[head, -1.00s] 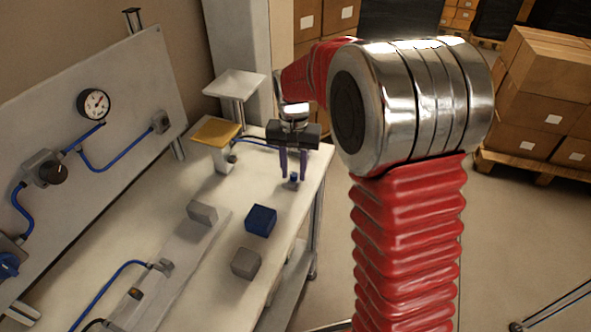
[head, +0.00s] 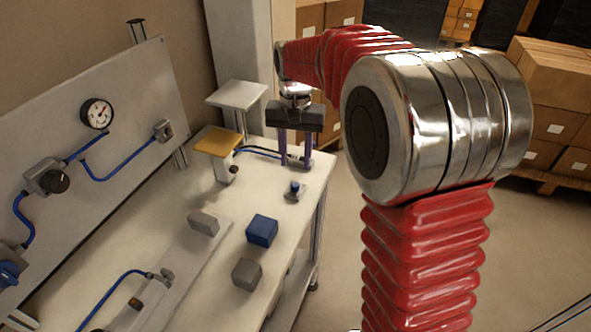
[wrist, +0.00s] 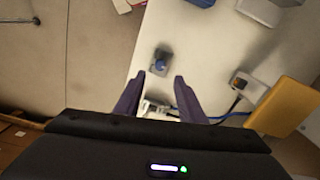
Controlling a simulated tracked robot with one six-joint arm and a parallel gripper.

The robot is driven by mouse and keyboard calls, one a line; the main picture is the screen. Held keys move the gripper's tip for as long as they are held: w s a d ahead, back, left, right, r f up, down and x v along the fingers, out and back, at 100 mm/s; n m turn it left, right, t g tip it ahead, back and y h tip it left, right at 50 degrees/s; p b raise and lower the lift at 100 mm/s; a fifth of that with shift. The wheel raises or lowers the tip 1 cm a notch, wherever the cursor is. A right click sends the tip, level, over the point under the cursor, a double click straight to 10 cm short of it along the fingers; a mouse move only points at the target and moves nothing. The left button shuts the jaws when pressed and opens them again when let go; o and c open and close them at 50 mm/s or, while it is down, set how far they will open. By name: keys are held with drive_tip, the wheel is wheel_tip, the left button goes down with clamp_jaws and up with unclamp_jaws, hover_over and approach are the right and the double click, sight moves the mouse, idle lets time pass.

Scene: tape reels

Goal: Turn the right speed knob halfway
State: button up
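No knob in view is clearly marked as the right speed knob. A small grey fitting with a blue knob (head: 295,187) stands on the bench near its right edge; it also shows in the wrist view (wrist: 161,62). My gripper (head: 296,164) is open and empty above the bench, behind the blue knob in the head view. In the wrist view the blue knob lies just beyond my two fingertips (wrist: 159,78), apart from them. A black knob (head: 55,181) sits on a grey valve on the tilted panel. A blue knob (head: 8,272) is at the far left edge.
A yellow-topped stand (head: 217,141) and a grey-topped stand (head: 237,95) are left of my gripper. A blue block (head: 262,230) and grey blocks (head: 247,273) lie nearer on the bench. A gauge (head: 97,113) and blue hoses are on the panel. Boxes (head: 555,90) stand at right.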

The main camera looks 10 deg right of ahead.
wheel_tip(320, 180, up, 5)
drive_tip(key=shift+r, duration=0.2)
drive_tip(key=shift+w, duration=0.1)
idle(0.4)
drive_tip(key=s+n+t, duration=0.5)
drive_tip(key=s, duration=2.1)
drive_tip(key=shift+f+t, duration=0.2)
drive_tip(key=shift+t, duration=0.1)
drive_tip(key=shift+s, duration=0.1)
drive_tip(key=shift+c, duration=0.6)
